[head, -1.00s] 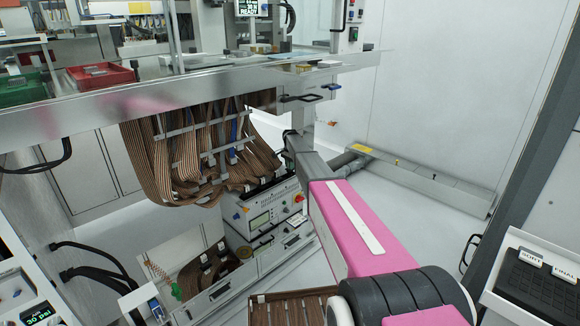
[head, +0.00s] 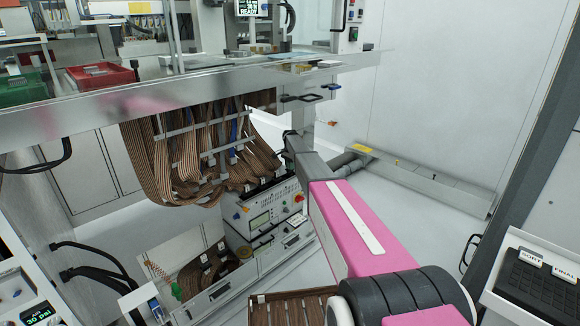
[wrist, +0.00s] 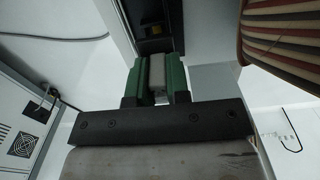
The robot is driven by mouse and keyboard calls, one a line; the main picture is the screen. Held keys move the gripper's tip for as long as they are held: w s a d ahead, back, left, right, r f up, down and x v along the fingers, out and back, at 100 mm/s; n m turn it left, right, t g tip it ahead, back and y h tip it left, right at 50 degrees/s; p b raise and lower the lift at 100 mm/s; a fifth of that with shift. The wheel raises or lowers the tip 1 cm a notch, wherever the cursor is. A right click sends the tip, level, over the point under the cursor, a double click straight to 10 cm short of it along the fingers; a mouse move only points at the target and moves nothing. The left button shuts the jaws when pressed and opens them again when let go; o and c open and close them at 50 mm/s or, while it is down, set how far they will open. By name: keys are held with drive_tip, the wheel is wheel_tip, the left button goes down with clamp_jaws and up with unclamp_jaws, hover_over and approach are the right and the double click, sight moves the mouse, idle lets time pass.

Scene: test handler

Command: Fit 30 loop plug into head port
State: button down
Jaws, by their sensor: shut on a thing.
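In the wrist view my gripper (wrist: 156,78) has two green finger pads shut on a small pale grey block (wrist: 157,70), which looks like the loop plug. Its number cannot be read. Just past the fingertips is a dark opening (wrist: 154,34) with a small yellow mark, possibly the head port. The block's far end lies close to the opening's near edge. I cannot tell whether they touch or whether the block is inside. In the head view my pink arm reaches under the bench, and the gripper and plug are not visible there.
Brown striped ribbon cables (head: 190,150) hang under the bench (head: 150,88); a bundle (wrist: 285,35) is close right of my gripper. A white instrument (head: 265,215) stands below. A white cabinet with a fan grille (wrist: 24,144) is at left.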

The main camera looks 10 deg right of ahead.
drive_tip(key=shift+f, duration=1.1)
drive_tip(key=c, duration=1)
unclamp_jaws()
wheel_tip(320, 180, up, 11)
drive_tip(key=shift+f, duration=0.1)
drive_tip(key=s+f+n, duration=0.2)
drive_tip(key=s+n, duration=0.1)
drive_tip(key=s, duration=1.6)
drive_tip(key=s+f+n, duration=0.2)
drive_tip(key=s+n, duration=0.2)
drive_tip(key=s, duration=1.5)
drive_tip(key=s+f+n, duration=0.1)
drive_tip(key=s+n, duration=0.2)
drive_tip(key=s, duration=1.6)
drive_tip(key=shift+s+f+n, duration=0.15)
drive_tip(key=shift+f+n, duration=0.25)
